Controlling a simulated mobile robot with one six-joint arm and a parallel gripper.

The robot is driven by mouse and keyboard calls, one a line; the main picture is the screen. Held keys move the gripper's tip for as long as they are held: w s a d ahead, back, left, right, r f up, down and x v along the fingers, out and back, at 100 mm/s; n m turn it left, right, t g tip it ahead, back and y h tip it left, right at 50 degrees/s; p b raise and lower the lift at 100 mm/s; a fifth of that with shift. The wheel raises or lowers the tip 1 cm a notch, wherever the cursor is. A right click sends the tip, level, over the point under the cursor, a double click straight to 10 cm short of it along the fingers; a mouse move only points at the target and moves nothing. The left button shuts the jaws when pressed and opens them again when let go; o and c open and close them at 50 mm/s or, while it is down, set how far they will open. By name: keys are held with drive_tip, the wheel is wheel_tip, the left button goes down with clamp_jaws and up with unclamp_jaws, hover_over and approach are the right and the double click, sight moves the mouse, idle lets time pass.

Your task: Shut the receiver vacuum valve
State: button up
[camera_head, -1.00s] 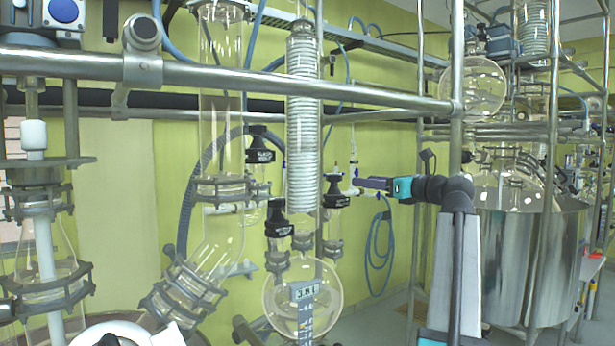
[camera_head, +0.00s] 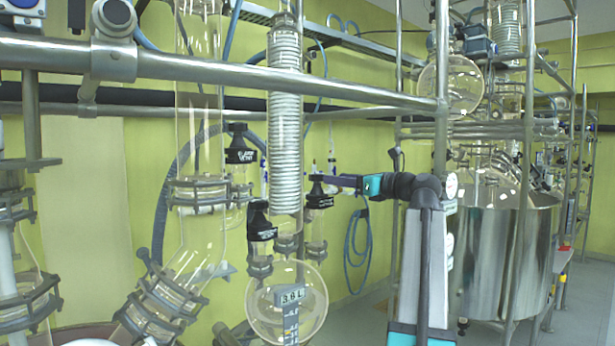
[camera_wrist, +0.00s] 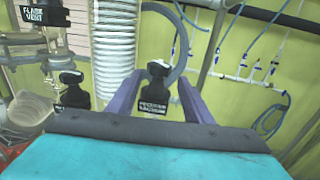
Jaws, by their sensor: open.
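The receiver vacuum valve (camera_head: 318,195) has a black handle on a glass neck, right of the coiled condenser and above the round receiver flask (camera_head: 288,303). In the wrist view its handle (camera_wrist: 154,98) carries a white label that appears to read receiver vacuum. My gripper (camera_head: 338,183) comes in from the right at handle height. In the wrist view the two purple fingers of my gripper (camera_wrist: 160,82) are apart, one on each side of the handle. Whether they touch it I cannot tell. The handle's exact turn is too small to judge.
Two similar black valves stand near, one at the condenser's lower left (camera_head: 261,222) and one higher up (camera_head: 239,150). The flask vent handle (camera_wrist: 45,14) shows at upper left in the wrist view. A steel rail (camera_head: 270,79) crosses above. A blue hose (camera_head: 357,250) hangs on the wall.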

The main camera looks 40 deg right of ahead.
sight(311, 175)
drive_tip(key=w+p, duration=0.4)
drive_tip(key=w, duration=0.8)
drive_tip(key=shift+a+r, duration=0.1)
drive_tip(key=shift+a, duration=0.05)
drive_tip(key=shift+w, duration=0.55)
drive_tip(key=shift+p, duration=0.3)
drive_tip(key=c, duration=0.8)
